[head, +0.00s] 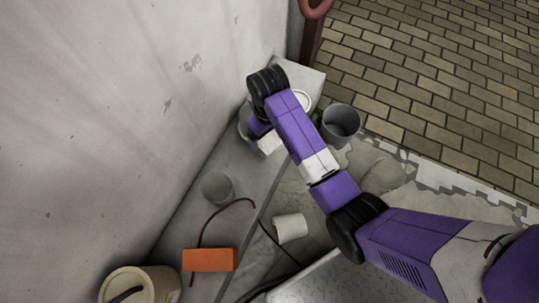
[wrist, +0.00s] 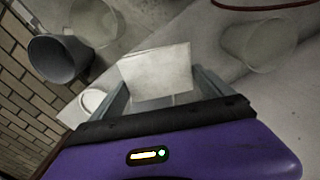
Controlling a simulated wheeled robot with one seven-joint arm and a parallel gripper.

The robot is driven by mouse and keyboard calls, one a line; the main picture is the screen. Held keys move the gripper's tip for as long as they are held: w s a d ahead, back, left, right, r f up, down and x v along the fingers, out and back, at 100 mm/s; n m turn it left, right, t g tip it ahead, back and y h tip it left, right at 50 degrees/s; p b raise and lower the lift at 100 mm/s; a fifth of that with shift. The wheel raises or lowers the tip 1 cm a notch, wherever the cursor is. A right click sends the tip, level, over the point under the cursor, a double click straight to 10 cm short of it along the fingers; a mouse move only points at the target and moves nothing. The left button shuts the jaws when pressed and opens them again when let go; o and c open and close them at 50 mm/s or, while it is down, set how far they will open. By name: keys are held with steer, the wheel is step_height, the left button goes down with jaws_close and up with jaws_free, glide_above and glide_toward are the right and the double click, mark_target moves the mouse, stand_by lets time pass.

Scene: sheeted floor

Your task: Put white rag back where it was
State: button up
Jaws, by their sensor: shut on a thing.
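The white rag (wrist: 157,72) shows as a pale, flat-sided block between the two fingers of my gripper (wrist: 163,88) in the wrist view. My gripper is shut on it. In the head view the rag (head: 271,144) is a small white patch beside my purple wrist, over the far part of the grey ledge (head: 228,222) along the wall. My arm hides most of the gripper there. I cannot tell whether the rag touches anything below it.
A dark grey bucket (head: 341,124) stands right of my wrist. A grey bucket (head: 217,187) stands on the ledge, near an orange brick (head: 210,260) and a thin reddish hose (head: 207,226). A lidded beige bucket (head: 146,285) is at bottom left.

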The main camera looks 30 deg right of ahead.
mark_target(269, 142)
step_height(269, 142, down, 17)
steer(key=b, duration=0.7)
steer(key=shift+r, duration=0.2)
steer(key=shift+f, duration=0.2)
steer(key=o, duration=0.9)
steer(key=shift+r, duration=0.2)
step_height(269, 142, up, 12)
steer(key=p, duration=0.5)
steer(key=shift+p, duration=0.35)
